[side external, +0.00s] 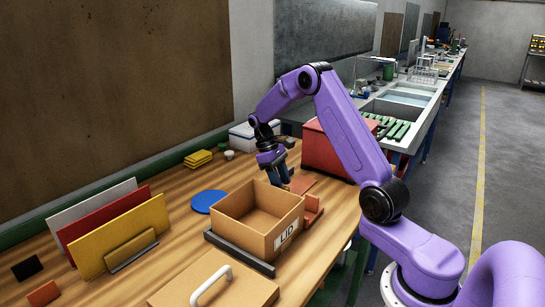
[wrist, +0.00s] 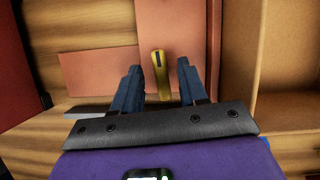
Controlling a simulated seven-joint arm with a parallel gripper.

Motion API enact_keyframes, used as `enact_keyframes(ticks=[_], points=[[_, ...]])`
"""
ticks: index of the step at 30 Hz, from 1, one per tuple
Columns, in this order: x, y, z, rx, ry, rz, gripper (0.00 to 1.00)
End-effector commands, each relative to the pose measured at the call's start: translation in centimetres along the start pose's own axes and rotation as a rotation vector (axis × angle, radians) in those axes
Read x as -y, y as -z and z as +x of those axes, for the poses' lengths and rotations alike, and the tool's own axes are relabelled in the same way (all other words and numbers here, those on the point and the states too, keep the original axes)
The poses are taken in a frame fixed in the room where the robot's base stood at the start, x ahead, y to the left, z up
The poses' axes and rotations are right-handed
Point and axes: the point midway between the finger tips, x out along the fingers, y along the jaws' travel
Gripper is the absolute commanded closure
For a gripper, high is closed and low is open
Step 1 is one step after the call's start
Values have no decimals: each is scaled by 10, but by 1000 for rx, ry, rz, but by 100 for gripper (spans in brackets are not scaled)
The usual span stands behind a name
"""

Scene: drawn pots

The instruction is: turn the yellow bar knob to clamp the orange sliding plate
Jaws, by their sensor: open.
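In the wrist view the yellow bar knob (wrist: 160,75) stands between the two fingertips, with a dark mark along its top. My gripper (wrist: 160,85) is open around it, with a gap to the knob on each side. The orange sliding plate (wrist: 100,72) lies beneath and to the left of the knob, and an orange surface continues to its right. In the side view my gripper (side external: 284,182) is low over the table beside the orange plate (side external: 302,184). The knob is hidden there behind my fingers.
A cardboard box (side external: 258,215) marked LID stands on a dark base close to my gripper; its wall also shows on the right in the wrist view (wrist: 254,50). A red bin (side external: 325,150) is behind. A blue disc (side external: 209,201) lies left of the box.

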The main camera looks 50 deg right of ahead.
Motion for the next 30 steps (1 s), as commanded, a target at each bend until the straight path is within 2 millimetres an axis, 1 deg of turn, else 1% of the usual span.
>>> enact_keyframes(ticks=[9,15,24,30], points=[[0,1,-61,-7,-2,0,57],[0,1,-96,-4,-1,0,57],[0,0,-139,-5,-1,-1,57],[0,0,-156,-3,-1,0,57]])
